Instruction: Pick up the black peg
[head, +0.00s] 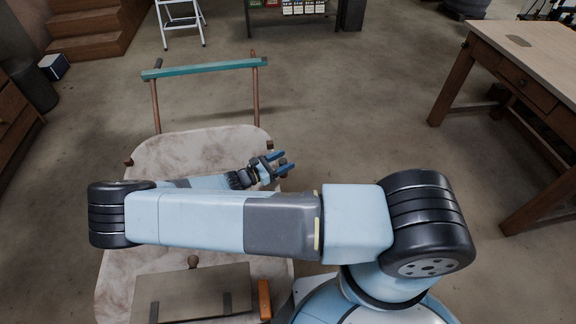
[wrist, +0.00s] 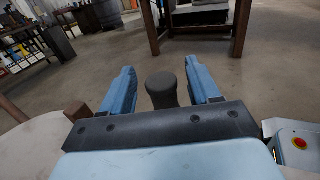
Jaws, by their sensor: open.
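In the wrist view, the black peg (wrist: 163,88) is dark with a wide rounded head and a narrower body. It appears between the two blue fingers of my gripper (wrist: 159,78), with a gap on either side. Its lower part is hidden behind the gripper's dark palm bar. In the head view, my gripper (head: 281,162) is open at the right edge of the pale tabletop (head: 200,148), fingers pointing right. A small dark shape shows between the fingers there, too small to make out clearly.
A teal beam (head: 205,68) on two thin brown posts stands behind the pale top. A brown board (head: 195,292) and an orange block (head: 264,299) lie near its front. A wooden drawer table (head: 520,75) stands at right. Open floor lies between.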

